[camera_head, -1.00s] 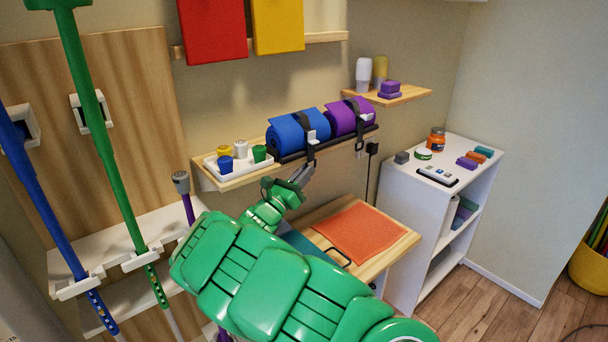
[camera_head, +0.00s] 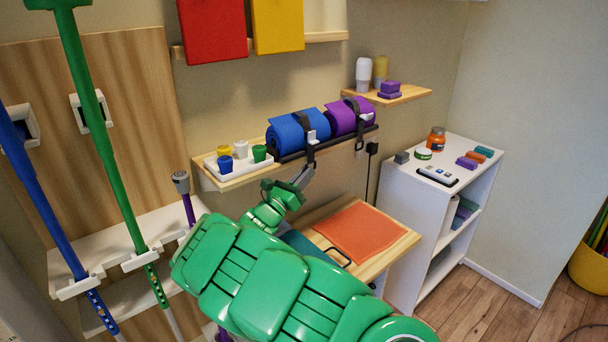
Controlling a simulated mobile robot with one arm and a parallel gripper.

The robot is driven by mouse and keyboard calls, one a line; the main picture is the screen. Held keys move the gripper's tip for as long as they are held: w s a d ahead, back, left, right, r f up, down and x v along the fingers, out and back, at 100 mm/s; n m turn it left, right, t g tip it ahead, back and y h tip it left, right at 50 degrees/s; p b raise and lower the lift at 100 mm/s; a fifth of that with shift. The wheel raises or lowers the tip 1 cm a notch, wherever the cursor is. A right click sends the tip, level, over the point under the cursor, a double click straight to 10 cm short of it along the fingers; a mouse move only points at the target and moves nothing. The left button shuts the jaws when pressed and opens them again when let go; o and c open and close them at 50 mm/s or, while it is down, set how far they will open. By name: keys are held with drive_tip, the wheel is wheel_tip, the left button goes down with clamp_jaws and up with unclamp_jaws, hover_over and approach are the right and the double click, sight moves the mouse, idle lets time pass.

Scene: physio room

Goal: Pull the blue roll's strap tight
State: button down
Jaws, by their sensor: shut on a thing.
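The blue roll (camera_head: 287,133) lies on the wooden wall shelf, with a dark strap (camera_head: 309,150) around it. The strap has a pale buckle (camera_head: 313,136) on the roll's front, and its tail hangs down over the shelf's front edge. My gripper (camera_head: 304,174) is just below that edge, shut on the lower end of the strap tail. The fingertips are small here, and the exact grip is hard to make out. My green arm reaches up to it from the lower right.
A purple roll (camera_head: 345,117) with its own strap lies right of the blue one. A white tray (camera_head: 236,170) of coloured pots stands to the left. Below are a wooden top with an orange mat (camera_head: 361,232) and a white cabinet (camera_head: 412,205).

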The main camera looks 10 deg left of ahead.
wheel_tip(320, 180, down, 6)
idle(0.4)
drive_tip(key=c, duration=1.3)
unclamp_jaws()
drive_tip(key=shift+o, duration=0.2)
drive_tip(key=shift+a, duration=0.1)
drive_tip(key=v, duration=0.7)
drive_tip(key=shift+s+a, duration=0.15)
drive_tip(key=shift+s, duration=0.2)
